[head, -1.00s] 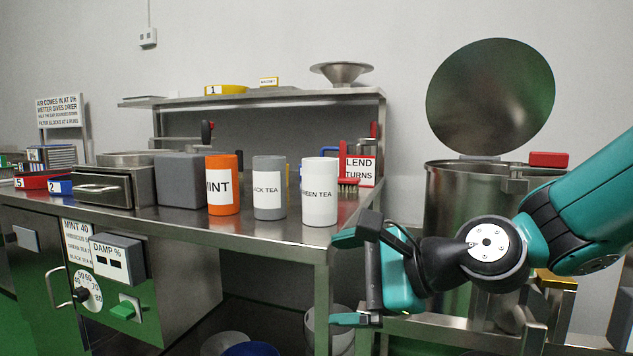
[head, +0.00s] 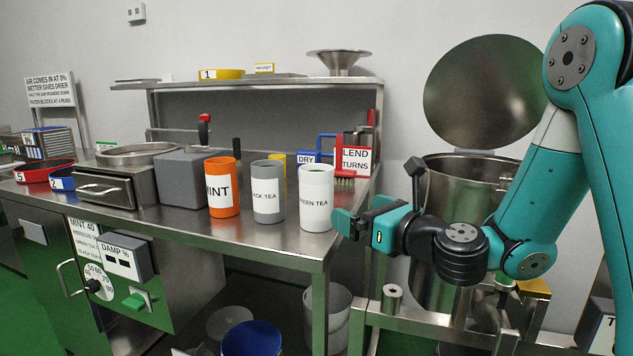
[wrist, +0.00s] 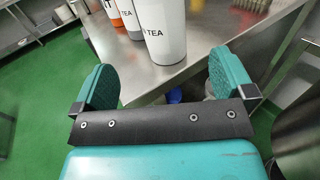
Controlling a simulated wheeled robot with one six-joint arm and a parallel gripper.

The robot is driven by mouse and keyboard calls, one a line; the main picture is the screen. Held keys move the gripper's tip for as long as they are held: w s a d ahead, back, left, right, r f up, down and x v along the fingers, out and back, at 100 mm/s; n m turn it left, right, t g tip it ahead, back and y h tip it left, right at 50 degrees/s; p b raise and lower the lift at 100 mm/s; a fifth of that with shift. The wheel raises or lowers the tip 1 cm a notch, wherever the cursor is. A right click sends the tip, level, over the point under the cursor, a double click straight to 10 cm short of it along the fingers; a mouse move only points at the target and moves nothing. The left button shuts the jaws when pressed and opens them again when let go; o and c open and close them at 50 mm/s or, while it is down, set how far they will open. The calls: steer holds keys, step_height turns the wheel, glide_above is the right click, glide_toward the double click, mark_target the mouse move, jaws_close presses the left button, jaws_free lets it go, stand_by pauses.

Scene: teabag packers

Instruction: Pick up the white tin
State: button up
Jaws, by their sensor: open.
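The white tin (head: 316,198), labelled GREEN TEA, stands upright near the right front corner of the steel table (head: 262,240). It also shows in the wrist view (wrist: 160,32), ahead of my gripper and between the lines of its two fingers. My gripper (head: 343,222) is open and empty, just right of the tin, with its fingers pointing at it. In the wrist view the teal fingers (wrist: 160,82) are wide apart, and the tin's base lies beyond them. I cannot tell the exact gap to the tin.
A brush (head: 344,180) and a BLEND TURNS sign (head: 356,161) are behind. A large steel drum (head: 450,175) with raised lid stands right of the table.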

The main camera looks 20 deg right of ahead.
mark_target(327, 198)
steer(key=p+x, duration=0.3)
steer(key=x, duration=0.4)
steer(key=shift+w, duration=0.35)
steer(key=p+x, duration=0.2)
steer(key=x, duration=0.2)
steer(key=shift+w+r, duration=0.1)
steer(key=shift+w, duration=0.1)
steer(key=shift+w+a, duration=0.2)
steer(key=shift+w, duration=0.2)
steer(key=c, duration=1)
